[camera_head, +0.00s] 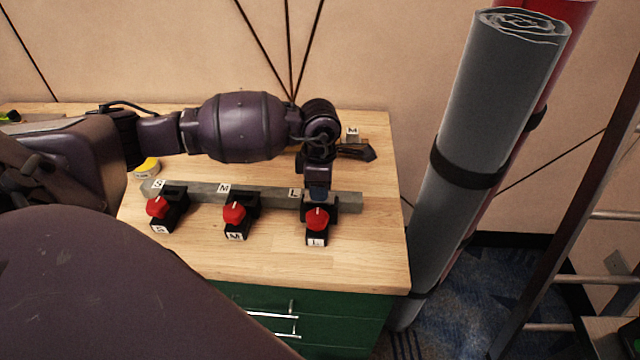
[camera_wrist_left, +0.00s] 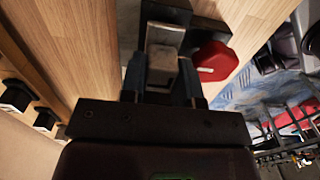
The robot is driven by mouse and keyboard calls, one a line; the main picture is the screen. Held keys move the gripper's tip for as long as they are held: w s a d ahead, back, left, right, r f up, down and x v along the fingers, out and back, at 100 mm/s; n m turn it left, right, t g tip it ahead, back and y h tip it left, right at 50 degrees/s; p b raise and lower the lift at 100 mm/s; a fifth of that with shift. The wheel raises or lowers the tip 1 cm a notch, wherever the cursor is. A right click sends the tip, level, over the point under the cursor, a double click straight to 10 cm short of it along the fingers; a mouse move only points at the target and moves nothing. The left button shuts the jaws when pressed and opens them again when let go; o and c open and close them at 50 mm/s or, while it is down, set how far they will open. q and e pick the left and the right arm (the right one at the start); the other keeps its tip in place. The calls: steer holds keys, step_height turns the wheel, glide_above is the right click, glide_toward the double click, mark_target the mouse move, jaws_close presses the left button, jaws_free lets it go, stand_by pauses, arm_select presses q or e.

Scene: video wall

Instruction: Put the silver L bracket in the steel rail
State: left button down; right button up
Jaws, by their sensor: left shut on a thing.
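The steel rail (camera_head: 266,196) lies across the bench top. Three black clamps with red knobs stand along it, labelled S (camera_head: 163,210), M (camera_head: 238,216) and L (camera_head: 317,222). My left gripper (camera_head: 318,196) points down at the rail by the L clamp. In the left wrist view my left gripper (camera_wrist_left: 162,80) is shut on a grey metal piece, seemingly the silver L bracket (camera_wrist_left: 163,66). The L clamp's red knob (camera_wrist_left: 212,62) is just right of it. The gripper hides the bracket in the head view, so I cannot tell how it sits in the rail. My right gripper is not in view.
A small grey piece labelled M (camera_head: 353,134) and a dark object (camera_head: 357,152) lie behind my left gripper. Tall rolled mats (camera_head: 490,110) stand beyond the bench's right edge. The front strip is clear.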

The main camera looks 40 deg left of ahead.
arm_select(q)
steer(key=shift+f, duration=0.45)
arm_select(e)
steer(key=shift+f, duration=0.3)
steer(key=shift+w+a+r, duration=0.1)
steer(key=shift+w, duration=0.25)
arm_select(q)
steer(key=c, duration=0.8)
jaws_free()
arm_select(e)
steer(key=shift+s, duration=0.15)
arm_select(q)
steer(key=shift+o, duration=0.6)
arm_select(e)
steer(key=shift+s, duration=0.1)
arm_select(q)
steer(key=o, duration=0.3)
steer(key=shift+f, duration=0.15)
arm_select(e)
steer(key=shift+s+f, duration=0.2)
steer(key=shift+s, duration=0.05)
arm_select(q)
steer(key=shift+d, duration=0.1)
steer(key=shift+c, duration=0.3)
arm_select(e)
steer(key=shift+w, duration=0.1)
